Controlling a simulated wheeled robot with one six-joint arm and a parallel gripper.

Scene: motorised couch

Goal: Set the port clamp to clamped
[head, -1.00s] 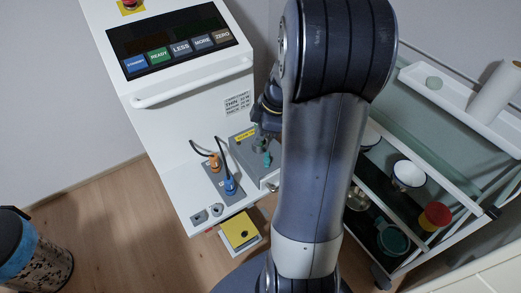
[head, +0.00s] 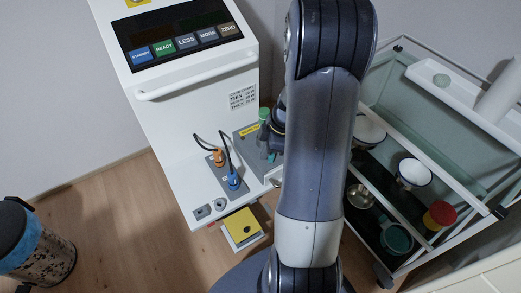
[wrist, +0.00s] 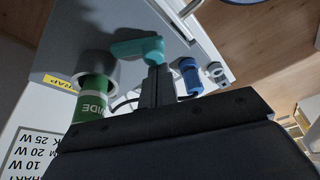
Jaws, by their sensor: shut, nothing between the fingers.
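The port clamp appears to be the teal lever (wrist: 138,48) on the grey block (head: 247,139), which has a yellow label. In the wrist view the lever lies across its pivot, beside a green cylinder (wrist: 92,98) standing in a grey collar. The cylinder's green top also shows in the head view (head: 263,114). My gripper (wrist: 158,72) is shut and empty, its fingertips right at the lever's end. I cannot tell whether they touch it. In the head view my arm and wrist hide part of the block and most of the lever.
Orange (head: 218,157) and blue (head: 233,180) plugs with black cables stand left of the block; the blue one is close to my fingers in the wrist view (wrist: 190,77). A trolley (head: 405,95) with bowls stands at right.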

